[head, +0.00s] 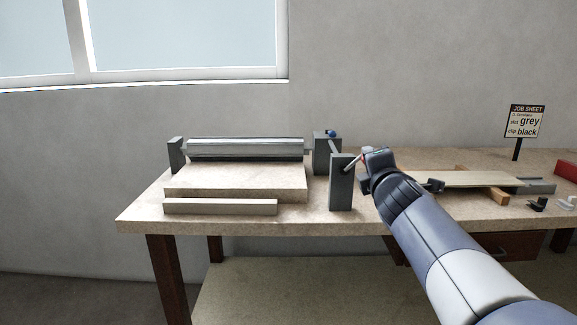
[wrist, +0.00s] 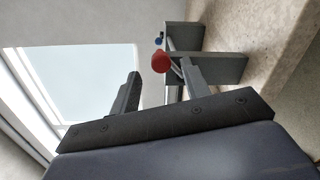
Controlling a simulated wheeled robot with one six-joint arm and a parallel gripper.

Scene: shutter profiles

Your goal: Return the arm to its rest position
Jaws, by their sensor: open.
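My arm reaches in from the lower right in the head view, and my gripper (head: 368,167) is close to the right side of a grey upright block (head: 341,183). In the wrist view my gripper (wrist: 159,68) is open, with its two dark fingers apart and nothing held between them. A red knob (wrist: 161,61) on a thin lever shows between and beyond the fingertips. I cannot tell how far the knob is from the fingers. In the head view the knob is mostly hidden by my gripper.
A job sheet (head: 526,121) stands behind, reading grey slat and black clip.

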